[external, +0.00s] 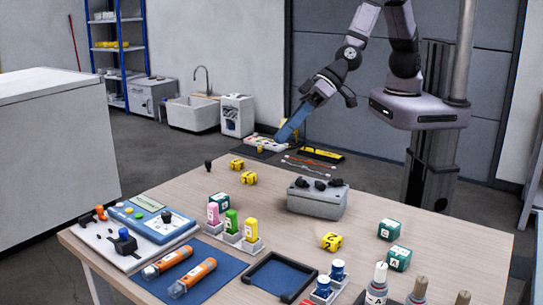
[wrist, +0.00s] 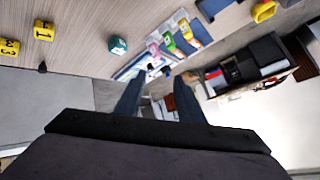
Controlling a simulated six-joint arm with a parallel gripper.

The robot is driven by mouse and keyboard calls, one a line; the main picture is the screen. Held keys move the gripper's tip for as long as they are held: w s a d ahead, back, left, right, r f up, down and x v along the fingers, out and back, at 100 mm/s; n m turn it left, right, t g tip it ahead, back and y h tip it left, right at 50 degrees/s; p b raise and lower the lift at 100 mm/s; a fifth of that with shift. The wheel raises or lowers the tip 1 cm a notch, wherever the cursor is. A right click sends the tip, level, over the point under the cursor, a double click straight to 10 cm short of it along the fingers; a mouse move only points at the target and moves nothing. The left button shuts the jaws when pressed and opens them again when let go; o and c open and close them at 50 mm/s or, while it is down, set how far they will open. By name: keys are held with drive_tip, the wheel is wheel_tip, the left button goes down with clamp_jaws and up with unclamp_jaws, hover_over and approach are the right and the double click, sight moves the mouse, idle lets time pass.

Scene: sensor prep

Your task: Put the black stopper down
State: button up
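A small black piece, which looks like the black stopper (external: 208,166), stands on the wooden table near its far left edge. It also shows in the wrist view (wrist: 43,67), at the table edge on the left. My gripper (external: 281,138) is above the far side of the table, to the right of the stopper and apart from it. In the wrist view its two blue fingers (wrist: 158,86) are spread, with nothing held between them.
Yellow numbered cubes (external: 249,178) and a green cube (external: 220,202) lie near the stopper. A grey case (external: 318,202) with black knobs stands mid-table. Colored bottles in holders (external: 232,228), a blue panel (external: 150,218) and orange tubes (external: 192,275) fill the front left.

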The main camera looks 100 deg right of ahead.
drive_tip(key=s+d+f+n+g+h, duration=0.2)
drive_tip(key=s+d+g, duration=0.6)
drive_tip(key=s+d, duration=1.5)
drive_tip(key=d+h, duration=0.1)
drive_tip(key=d, duration=0.3)
drive_tip(key=shift+s+d+f+g, duration=0.15)
drive_tip(key=shift+s+f+g, duration=0.2)
drive_tip(key=shift+f+g, duration=0.05)
wheel_tip(320, 180, down, 23)
drive_tip(key=b, duration=2.3)
idle(1.6)
